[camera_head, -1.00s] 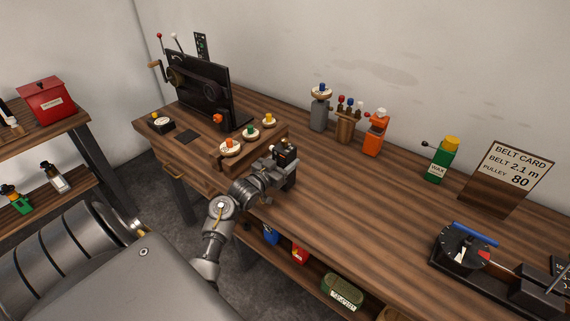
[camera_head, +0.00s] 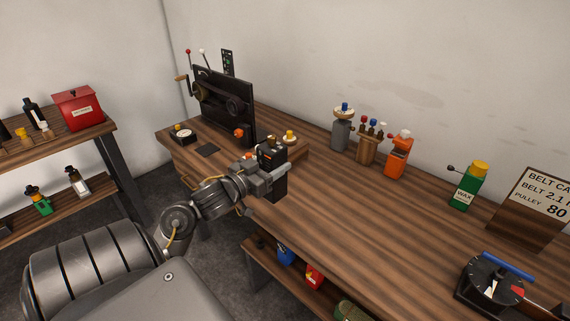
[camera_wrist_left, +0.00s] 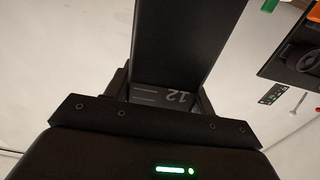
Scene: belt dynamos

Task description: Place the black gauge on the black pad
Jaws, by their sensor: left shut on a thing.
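My left gripper (camera_head: 268,176) is shut on a dark upright block, the black gauge (camera_head: 279,189), above the workbench's front edge. In the left wrist view the gauge (camera_wrist_left: 180,45) is a long black bar between the fingers, with a white "12" and tick lines near them. Its far end is out of that frame. The black pad (camera_head: 207,150) is a flat dark square on the bench, left of the gripper and in front of the black machine. The gauge is apart from the pad. My right gripper is not in view.
A black machine (camera_head: 224,104) with levers stands behind the pad. A small black box with a dial (camera_head: 183,134) sits left of the pad. A rack with round pieces (camera_head: 290,137) is partly hidden behind my gripper. The bench's middle (camera_head: 350,215) is clear.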

